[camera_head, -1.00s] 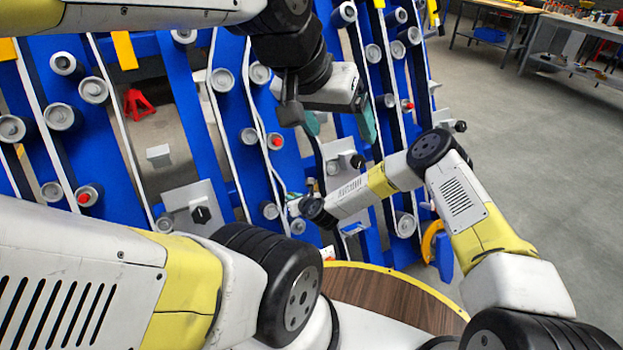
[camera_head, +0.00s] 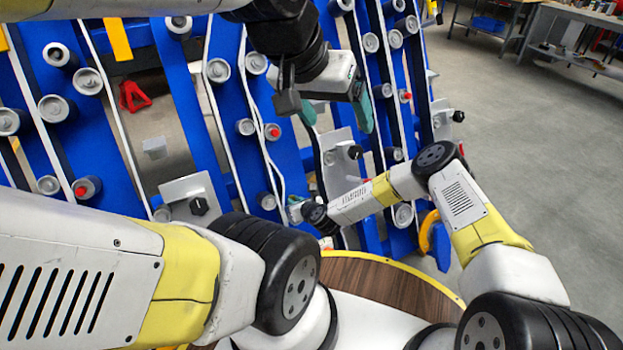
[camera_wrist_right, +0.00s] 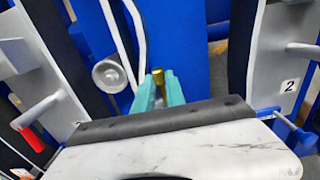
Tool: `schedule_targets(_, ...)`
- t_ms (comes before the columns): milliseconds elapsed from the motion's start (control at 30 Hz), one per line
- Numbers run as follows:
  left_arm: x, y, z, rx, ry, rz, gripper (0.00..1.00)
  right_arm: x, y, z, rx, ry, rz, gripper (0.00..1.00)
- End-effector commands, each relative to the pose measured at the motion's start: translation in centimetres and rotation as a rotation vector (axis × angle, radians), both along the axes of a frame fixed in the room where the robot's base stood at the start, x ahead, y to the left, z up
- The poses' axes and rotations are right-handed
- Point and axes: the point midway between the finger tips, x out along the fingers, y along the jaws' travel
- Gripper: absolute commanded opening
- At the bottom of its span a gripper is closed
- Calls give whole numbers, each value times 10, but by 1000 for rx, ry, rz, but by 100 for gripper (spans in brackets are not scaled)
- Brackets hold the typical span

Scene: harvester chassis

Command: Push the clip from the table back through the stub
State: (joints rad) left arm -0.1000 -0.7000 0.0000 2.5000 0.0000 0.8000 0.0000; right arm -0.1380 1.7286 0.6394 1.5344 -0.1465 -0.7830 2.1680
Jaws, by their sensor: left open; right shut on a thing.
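My right gripper (camera_wrist_right: 158,92) shows its teal fingers closed around a small brass-coloured piece, seemingly the clip (camera_wrist_right: 158,76), in the right wrist view. In the head view this gripper (camera_head: 295,209) is low at the chassis, and the clip is too small to make out. A round grey stub (camera_wrist_right: 110,76) stands just left of the fingers in the wrist view, apart from them. I cannot tell whether it is the task's stub. My left gripper (camera_head: 338,118) is open and empty, its teal fingers wide apart in front of the blue chassis.
Blue chassis beams (camera_head: 180,110) with white strips and several grey rollers fill the left and middle. A grey bracket (camera_head: 190,198) stands beside them. A round wooden tabletop (camera_head: 375,283) with a yellow rim is in front. Open floor (camera_head: 530,160) lies right, with workbenches behind.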

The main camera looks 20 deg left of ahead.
Motion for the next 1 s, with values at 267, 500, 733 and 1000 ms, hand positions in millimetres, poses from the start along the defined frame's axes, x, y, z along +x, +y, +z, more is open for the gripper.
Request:
schedule_targets(267, 0, 0, 0, 0, 0, 0, 82, 0, 0, 1, 0, 0, 0, 0)
schedule_targets(500, 0, 0, 0, 0, 0, 0, 82, 0, -1, 0, 0, 2, -2, 0)
schedule_targets(733, 0, 0, 0, 0, 0, 0, 82, 0, 0, 0, 0, 0, 0, 0)
schedule_targets(1000, 0, 0, 0, 0, 0, 0, 82, -3, -4, -9, 0, 0, -1, 0)
